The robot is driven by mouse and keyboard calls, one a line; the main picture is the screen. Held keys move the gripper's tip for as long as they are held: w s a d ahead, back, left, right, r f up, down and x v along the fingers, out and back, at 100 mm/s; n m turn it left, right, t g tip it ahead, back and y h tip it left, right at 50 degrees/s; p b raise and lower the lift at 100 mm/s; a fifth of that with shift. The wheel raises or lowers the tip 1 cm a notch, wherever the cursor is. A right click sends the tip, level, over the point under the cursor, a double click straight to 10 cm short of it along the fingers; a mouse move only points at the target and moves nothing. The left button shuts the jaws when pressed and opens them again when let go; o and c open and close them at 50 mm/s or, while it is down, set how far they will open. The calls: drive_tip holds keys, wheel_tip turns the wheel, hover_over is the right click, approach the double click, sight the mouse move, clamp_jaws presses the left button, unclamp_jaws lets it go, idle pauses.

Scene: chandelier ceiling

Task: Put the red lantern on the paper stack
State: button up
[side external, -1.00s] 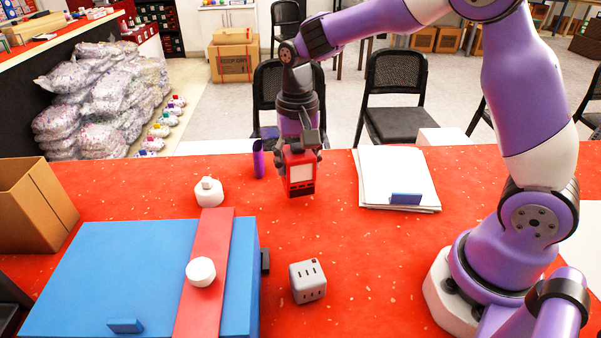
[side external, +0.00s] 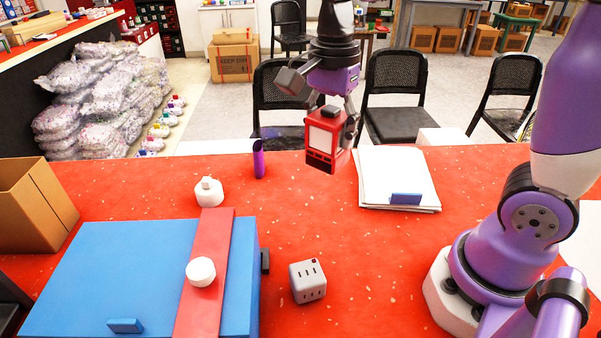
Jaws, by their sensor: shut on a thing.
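The red lantern (side external: 323,140) has a pale panel and a dark cap, and hangs slightly tilted above the red table. My gripper (side external: 334,108) is above it, shut on its top; the exact finger contact is partly hidden. The paper stack (side external: 385,170) is a pile of white sheets on the table, just right of the lantern in the picture. A small blue block (side external: 406,199) sits on the stack's front edge. The lantern appears left of the stack and higher than it, apart from it as far as I can tell.
A large blue box (side external: 120,270) with a red band fills the front left. A cardboard box (side external: 30,205) is at far left. The table's middle is clear.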

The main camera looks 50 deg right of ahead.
drive_tip(key=s+d+m, duration=0.3)
drive_tip(key=d+m, duration=0.5)
drive_tip(key=m, duration=0.1)
hover_over(395, 172)
wheel_tip(395, 172, down, 6)
drive_tip(key=shift+m, duration=0.4)
drive_tip(key=shift+f, duration=2.1)
drive_tip(key=shift+f, duration=0.1)
drive_tip(key=o, duration=1.5)
drive_tip(key=shift+c, duration=0.2)
